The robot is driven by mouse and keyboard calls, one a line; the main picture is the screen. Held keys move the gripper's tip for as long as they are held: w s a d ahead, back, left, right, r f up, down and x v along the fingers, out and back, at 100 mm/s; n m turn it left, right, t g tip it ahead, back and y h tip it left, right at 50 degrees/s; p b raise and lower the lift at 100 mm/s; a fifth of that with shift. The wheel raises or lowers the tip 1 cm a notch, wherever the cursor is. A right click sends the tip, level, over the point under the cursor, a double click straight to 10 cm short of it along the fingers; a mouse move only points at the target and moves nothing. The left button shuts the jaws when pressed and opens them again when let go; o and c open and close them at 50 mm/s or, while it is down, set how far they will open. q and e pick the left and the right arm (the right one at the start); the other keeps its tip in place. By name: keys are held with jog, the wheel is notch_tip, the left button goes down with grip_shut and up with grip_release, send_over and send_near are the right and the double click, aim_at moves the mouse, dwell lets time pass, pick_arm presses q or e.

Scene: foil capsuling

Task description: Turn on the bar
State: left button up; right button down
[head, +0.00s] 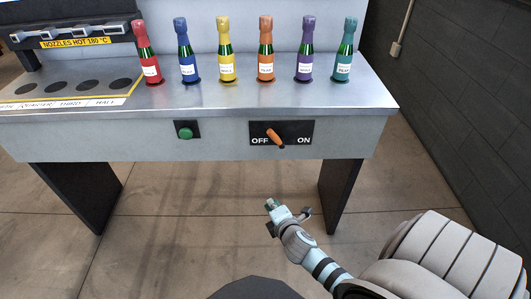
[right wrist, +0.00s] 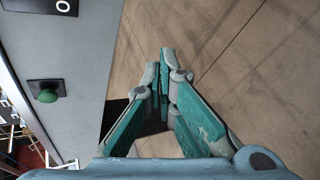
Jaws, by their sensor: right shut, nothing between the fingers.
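The machine's front panel holds a black switch plate (head: 297,130) marked OFF on the left and ON on the right. Its orange lever (head: 273,135) leans up and to the left, toward OFF. My right gripper (head: 270,205) is shut and empty, below and in front of the panel, apart from the switch. In the right wrist view the shut right gripper (right wrist: 166,62) points over the floor. A corner of the switch plate (right wrist: 20,8) shows at the top left there; the lever is out of that frame. My left gripper is not in view.
A green button (head: 185,132) sits left of the switch, also in the right wrist view (right wrist: 46,92). Several foil-topped bottles stand on the metal counter (head: 215,98). A nozzle unit with a hot warning label (head: 76,42) is at the left. Floor below the panel is clear between dark legs.

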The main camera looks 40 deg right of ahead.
aim_at(275, 136)
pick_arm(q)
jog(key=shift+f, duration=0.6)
pick_arm(e)
jog(key=w+r+n+t+h, duration=0.1)
jog(key=w+r+n+t, duration=0.2)
jog(key=r, duration=0.9)
jog(key=shift+w+d+n, duration=0.15)
jog(key=shift+d+n, duration=0.05)
jog(key=shift+n, duration=0.1)
pick_arm(q)
jog(key=shift+b, duration=0.3)
pick_arm(e)
jog(key=shift+f, duration=0.1)
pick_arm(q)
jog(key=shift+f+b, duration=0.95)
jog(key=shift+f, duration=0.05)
pick_arm(e)
jog(key=w+d, duration=0.7)
jog(key=w, duration=0.2)
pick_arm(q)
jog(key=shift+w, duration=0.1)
pick_arm(e)
jog(key=shift+w, duration=0.15)
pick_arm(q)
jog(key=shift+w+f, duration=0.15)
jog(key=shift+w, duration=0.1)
pick_arm(e)
jog(key=shift+m+t, duration=0.4)
jog(key=shift+m, duration=0.2)
